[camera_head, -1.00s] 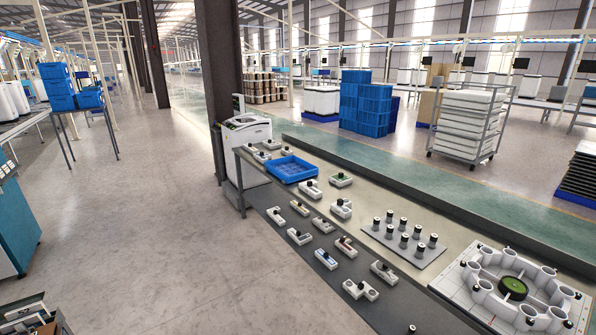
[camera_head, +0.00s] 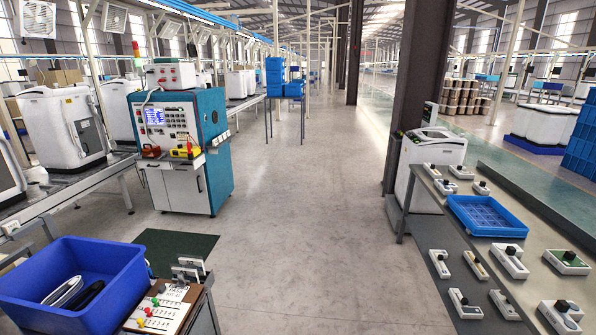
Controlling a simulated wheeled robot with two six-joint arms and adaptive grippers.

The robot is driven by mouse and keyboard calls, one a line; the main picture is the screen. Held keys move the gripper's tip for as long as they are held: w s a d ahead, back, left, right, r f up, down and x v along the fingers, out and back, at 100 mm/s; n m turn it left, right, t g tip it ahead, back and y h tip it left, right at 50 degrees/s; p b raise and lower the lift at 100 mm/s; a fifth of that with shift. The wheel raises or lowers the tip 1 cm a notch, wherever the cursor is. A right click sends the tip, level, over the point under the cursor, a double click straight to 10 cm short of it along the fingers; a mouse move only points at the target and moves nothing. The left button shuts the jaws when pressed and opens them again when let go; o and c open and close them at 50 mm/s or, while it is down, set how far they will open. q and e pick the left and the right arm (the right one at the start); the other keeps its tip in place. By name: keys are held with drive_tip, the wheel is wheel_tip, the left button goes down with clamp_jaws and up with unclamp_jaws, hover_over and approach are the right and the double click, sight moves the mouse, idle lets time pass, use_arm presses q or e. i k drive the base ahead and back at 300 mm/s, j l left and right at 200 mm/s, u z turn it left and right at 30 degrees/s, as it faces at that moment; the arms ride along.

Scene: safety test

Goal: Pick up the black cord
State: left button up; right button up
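A long black item (camera_head: 86,297), which may be the black cord, lies in the large blue bin (camera_head: 108,268) at the lower left of the head view. A white item with dark edges (camera_head: 63,291) lies beside it in the bin. The black item is too small to tell whether it is a cord. Neither of my grippers is in view.
The blue bin stands beside a board with coloured knobs (camera_head: 158,308). A teal test cabinet (camera_head: 185,150) and a conveyor with white machines are behind. A bench with small devices and a blue tray (camera_head: 487,216) is right. The middle floor (camera_head: 300,220) is clear.

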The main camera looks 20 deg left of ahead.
sight(99, 286)
drive_tip(key=i+u, duration=0.4)
drive_tip(key=i, duration=0.4)
drive_tip(key=i+l+u, duration=0.2)
drive_tip(key=i+u, duration=0.2)
drive_tip(key=i, duration=0.35)
drive_tip(key=i+u, duration=0.3)
drive_tip(key=u, duration=0.2)
drive_tip(key=i+l+u, duration=0.2)
drive_tip(key=u, duration=0.3)
drive_tip(key=i+l+u, duration=0.25)
drive_tip(key=u, duration=0.25)
drive_tip(key=i+l+u, duration=0.2)
drive_tip(key=l+u, duration=0.15)
drive_tip(key=u, duration=0.15)
drive_tip(key=i+l+u, duration=0.1)
drive_tip(key=l+u, duration=0.25)
drive_tip(key=u, duration=0.15)
drive_tip(key=l+u, duration=0.5)
drive_tip(key=i+j, duration=0.05)
